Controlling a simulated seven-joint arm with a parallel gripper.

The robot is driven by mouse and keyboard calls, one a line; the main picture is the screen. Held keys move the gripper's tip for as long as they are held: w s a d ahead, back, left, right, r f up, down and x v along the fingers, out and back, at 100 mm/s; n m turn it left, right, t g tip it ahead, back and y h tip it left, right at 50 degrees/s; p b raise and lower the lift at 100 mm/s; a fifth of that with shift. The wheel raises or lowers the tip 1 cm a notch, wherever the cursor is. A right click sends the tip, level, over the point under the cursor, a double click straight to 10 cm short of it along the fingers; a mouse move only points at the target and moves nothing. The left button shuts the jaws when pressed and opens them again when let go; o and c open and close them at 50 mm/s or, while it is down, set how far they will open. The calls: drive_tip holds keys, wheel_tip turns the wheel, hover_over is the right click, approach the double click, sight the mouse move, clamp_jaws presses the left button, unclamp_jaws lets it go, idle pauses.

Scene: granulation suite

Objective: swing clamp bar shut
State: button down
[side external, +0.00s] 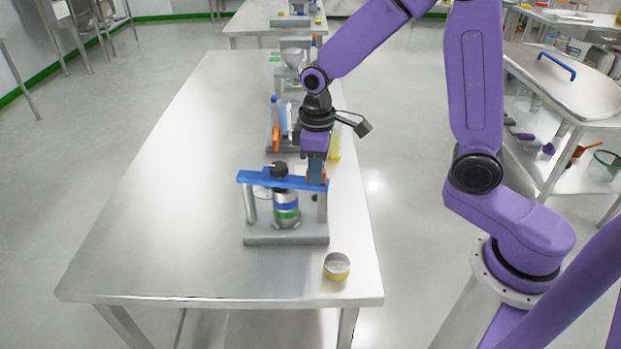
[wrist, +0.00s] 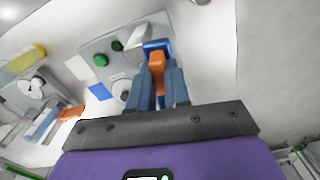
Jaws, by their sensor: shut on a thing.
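The blue clamp bar (side external: 256,178) lies across the top of a grey clamp stand (side external: 262,239), reaching from its left post (side external: 250,205) to its right post (side external: 322,207). A black knob (side external: 278,169) sits on the bar. A metal canister (side external: 287,211) with blue and green bands stands beneath it. My gripper (side external: 317,180) points down at the bar's right end and is shut on it. In the wrist view, my gripper (wrist: 158,88) has an orange piece (wrist: 157,66) between its fingers, with blue (wrist: 157,45) just beyond. Whether the bar is fully seated on the right post is hidden.
A small round yellow-sided tin (side external: 337,267) stands near the table's front right corner. Behind the stand are a rack with blue and orange items (side external: 276,135) and a yellow object (side external: 335,146). The left part of the steel table (side external: 160,190) is clear.

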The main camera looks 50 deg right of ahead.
drive_tip(key=shift+w+d+f+n, duration=0.15)
drive_tip(key=shift+w+d+n, duration=0.75)
drive_tip(key=shift+d+n, duration=0.25)
drive_tip(key=c, duration=1.1)
unclamp_jaws()
drive_tip(key=shift+w, duration=0.1)
wheel_tip(320, 180, up, 18)
drive_tip(key=shift+f, duration=0.25)
